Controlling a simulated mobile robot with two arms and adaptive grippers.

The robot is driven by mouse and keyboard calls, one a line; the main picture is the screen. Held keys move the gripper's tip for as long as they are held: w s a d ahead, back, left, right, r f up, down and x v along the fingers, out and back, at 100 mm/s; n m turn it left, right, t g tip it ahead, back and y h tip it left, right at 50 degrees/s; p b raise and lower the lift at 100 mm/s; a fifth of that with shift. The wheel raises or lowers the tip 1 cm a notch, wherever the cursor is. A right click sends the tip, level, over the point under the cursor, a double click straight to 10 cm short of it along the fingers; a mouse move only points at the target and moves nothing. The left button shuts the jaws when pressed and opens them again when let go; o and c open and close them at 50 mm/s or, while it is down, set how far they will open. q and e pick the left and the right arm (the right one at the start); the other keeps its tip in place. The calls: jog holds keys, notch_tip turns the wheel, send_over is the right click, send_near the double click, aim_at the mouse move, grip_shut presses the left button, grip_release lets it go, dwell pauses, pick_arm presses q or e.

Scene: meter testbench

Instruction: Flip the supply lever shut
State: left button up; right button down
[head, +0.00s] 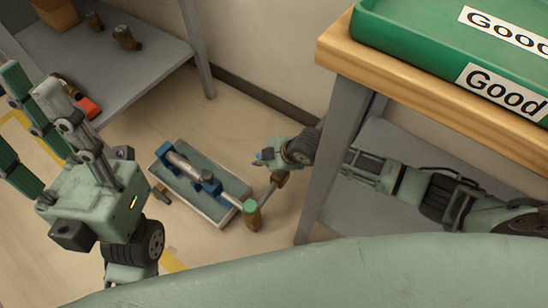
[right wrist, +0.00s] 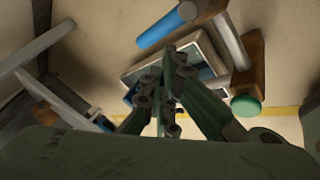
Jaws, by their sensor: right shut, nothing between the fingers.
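A blue lever handle (right wrist: 158,28) sticks out from a grey hub on a brown pipe fitting at the top of the right wrist view. In the head view a small blue part (head: 258,156) shows beside my right gripper (head: 272,157), mostly hidden. My right gripper also shows in the right wrist view (right wrist: 165,75), its fingers together and empty, with the handle beyond their tips. I cannot tell whether they touch it. The pipe runs to a brown post with a green cap (head: 250,206). My left gripper (head: 25,135) is open and empty at the left.
A grey tray (head: 228,217) with a blue-clamped meter (head: 185,165) lies beside the pipe. A wooden-edged bench (head: 430,97) with a green "Good" tray (head: 400,35) stands over my right arm. A grey shelf (head: 150,60) with brown fittings is at upper left.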

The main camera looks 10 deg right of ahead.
jog(key=shift+v, duration=2.95)
